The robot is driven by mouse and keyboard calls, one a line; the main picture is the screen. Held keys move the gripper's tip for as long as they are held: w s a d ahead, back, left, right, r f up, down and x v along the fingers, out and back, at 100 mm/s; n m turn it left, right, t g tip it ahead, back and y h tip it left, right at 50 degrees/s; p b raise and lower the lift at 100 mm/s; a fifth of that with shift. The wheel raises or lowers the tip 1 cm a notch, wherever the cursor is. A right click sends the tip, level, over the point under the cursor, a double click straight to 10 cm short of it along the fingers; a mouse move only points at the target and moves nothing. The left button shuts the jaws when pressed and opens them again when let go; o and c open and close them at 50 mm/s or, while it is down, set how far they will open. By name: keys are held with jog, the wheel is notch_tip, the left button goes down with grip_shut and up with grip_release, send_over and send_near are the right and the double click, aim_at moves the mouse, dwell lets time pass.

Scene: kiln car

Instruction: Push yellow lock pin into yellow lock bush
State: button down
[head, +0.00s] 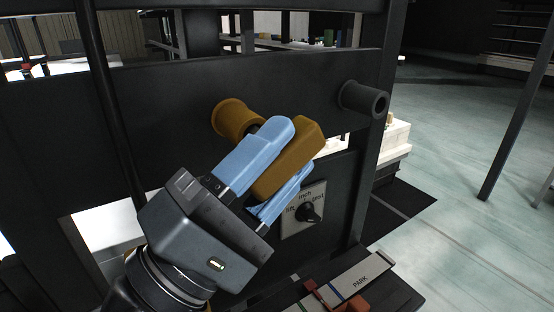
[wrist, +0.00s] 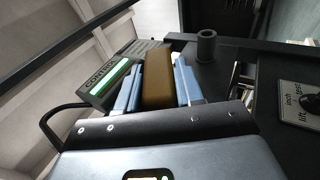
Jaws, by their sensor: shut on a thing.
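The yellow lock pin (head: 290,160) shows as a dull yellow-brown block-shaped grip between the two blue fingers of my gripper (head: 297,146). The gripper is shut on it. The yellow lock bush (head: 234,118) is a round, flanged yellow-brown collar on the dark upright plate, just up and left of the fingers. A short dark piece shows between the bush and the upper finger; I cannot tell how far the pin's shaft enters the bush. In the wrist view the pin's grip (wrist: 157,80) stands between the fingers; the yellow bush does not show there.
A dark bush (head: 364,98) sticks out at the plate's right end. Below is a panel with a dial (head: 309,212) marked lift, inch, test. A tray marked PARK (head: 349,281) lies lower right. The wrist view shows a box with a green-lit strip (wrist: 112,79). Open floor lies right.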

jog(key=shift+w+a, duration=0.3)
jog(key=shift+w, duration=0.25)
dwell(0.8)
jog(key=shift+c, duration=2.4)
grip_release()
jog(key=shift+b+v, duration=1)
jog(key=shift+v, duration=1.05)
jog(key=shift+s+a+f, duration=0.1)
jog(key=shift+s+a, duration=0.05)
jog(key=b+v, duration=0.2)
jog(key=v, duration=0.6)
